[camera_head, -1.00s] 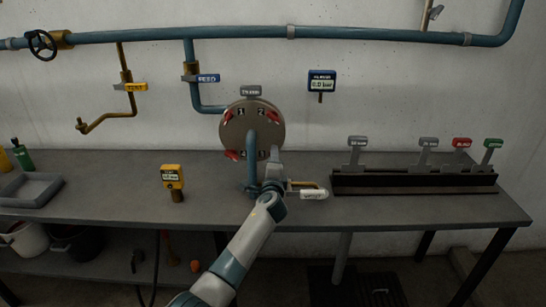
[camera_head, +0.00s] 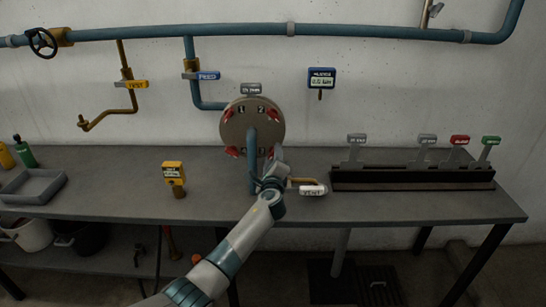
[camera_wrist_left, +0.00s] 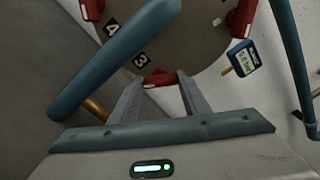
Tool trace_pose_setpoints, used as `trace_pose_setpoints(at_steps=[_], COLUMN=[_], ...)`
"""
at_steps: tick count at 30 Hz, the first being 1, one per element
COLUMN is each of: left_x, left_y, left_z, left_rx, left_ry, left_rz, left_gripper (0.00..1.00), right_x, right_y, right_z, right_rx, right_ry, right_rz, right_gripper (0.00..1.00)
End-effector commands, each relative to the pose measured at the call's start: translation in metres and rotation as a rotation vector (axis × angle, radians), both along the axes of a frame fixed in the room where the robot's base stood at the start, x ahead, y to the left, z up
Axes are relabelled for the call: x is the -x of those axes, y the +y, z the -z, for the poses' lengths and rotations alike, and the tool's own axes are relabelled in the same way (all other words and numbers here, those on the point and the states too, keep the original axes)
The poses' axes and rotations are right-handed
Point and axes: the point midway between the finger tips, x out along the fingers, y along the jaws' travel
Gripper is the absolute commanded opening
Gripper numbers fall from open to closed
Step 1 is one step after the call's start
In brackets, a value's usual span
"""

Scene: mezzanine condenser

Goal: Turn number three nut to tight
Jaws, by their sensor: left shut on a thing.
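The round brown cover plate (camera_head: 252,101) faces me above the bench, with red nuts around its rim and painted numbers. In the left wrist view the red number three nut (camera_wrist_left: 158,77) is by the painted 3, between the fingertips of my left gripper (camera_wrist_left: 160,84), which is shut on it. In the head view my left gripper (camera_head: 272,168) is at the plate's lower right and hides this nut. Another red nut (camera_wrist_left: 92,8) is by the painted 4, and one more (camera_wrist_left: 241,17) is to the right. My right gripper is not in view.
A blue pipe (camera_head: 252,165) runs down in front of the plate, close to the gripper. The VENT valve handle (camera_head: 312,190) is just right of it. A rack (camera_head: 413,183) with tagged tools is on the right, and a yellow gauge (camera_head: 173,172) on the left.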

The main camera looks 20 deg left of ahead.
Motion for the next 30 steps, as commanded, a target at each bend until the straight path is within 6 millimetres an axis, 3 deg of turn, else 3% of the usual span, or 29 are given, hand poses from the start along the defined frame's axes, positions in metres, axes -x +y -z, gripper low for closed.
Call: trace_pose_setpoints(at_steps=[3,4,6,20,30], left_x=[0.001,0.001,0.001,0.004,0.035], left_y=[0.0,0.0,0.0,-0.001,-0.011], left_z=[0.002,0.002,0.002,0.001,0.001], left_rx=[-0.002,-0.002,-0.002,0.0,0.0], left_ry=[0.004,0.004,0.003,0.0,0.0], left_rz=[-0.001,-0.001,0.0,0.0,0.001], left_gripper=[0.2,0.47,0.61,0.61,0.61], right_x=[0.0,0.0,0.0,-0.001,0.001], right_y=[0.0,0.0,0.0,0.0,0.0], right_z=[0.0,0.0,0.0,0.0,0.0], right_rx=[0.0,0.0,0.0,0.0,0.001], right_ry=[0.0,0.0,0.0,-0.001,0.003], right_rz=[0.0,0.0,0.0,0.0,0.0], right_gripper=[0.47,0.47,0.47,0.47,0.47])
